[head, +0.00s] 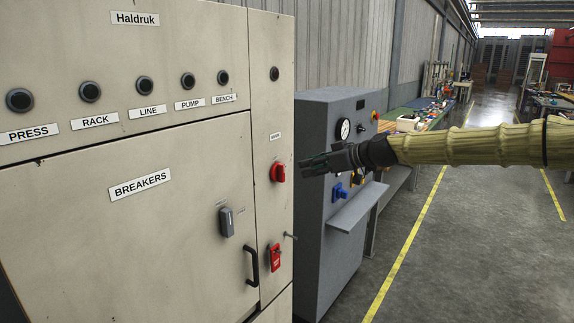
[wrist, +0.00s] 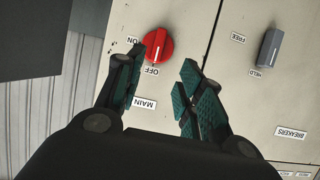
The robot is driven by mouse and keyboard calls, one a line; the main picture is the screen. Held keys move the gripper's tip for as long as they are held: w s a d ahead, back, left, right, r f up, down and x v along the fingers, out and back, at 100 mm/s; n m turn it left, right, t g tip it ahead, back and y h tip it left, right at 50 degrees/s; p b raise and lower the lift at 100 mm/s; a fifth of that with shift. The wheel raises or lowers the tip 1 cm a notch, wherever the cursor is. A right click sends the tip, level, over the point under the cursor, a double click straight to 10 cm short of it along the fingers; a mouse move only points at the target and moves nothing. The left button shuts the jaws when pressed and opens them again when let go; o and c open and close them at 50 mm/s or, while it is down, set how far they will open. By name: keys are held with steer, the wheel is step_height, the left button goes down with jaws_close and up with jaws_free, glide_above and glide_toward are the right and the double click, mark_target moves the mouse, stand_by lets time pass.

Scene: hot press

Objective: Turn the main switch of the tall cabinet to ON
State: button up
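The main switch (head: 278,172) is a red rotary knob on the narrow right-hand panel of the tall cabinet (head: 190,180). In the wrist view the red knob (wrist: 157,46) shows upside down, with ON, OFF and MAIN labels around it. Its white mark appears in line with OFF. My gripper (head: 306,165) is to the right of the knob in the head view, with its fingers pointing towards the cabinet. In the wrist view my gripper (wrist: 162,62) is open and empty, the knob showing between and beyond the fingertips. They look apart from the knob.
A grey switch (head: 226,221) marked FREE and HELD and a black door handle (head: 251,266) are on the breaker door. A red tag-like device (head: 275,256) and a small lever (head: 290,236) sit below the knob. A grey console (head: 335,110) stands behind my gripper.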

mark_target(284, 167)
steer(key=p+x, duration=0.1)
steer(key=x, duration=0.2)
steer(key=p+x, duration=0.2)
steer(key=x, duration=0.1)
steer(key=r+p+x, duration=0.1)
steer(key=x, duration=0.3)
steer(key=shift+w+a+r, duration=0.1)
steer(key=shift+w+a, duration=0.1)
steer(key=shift+w, duration=0.2)
jaws_close()
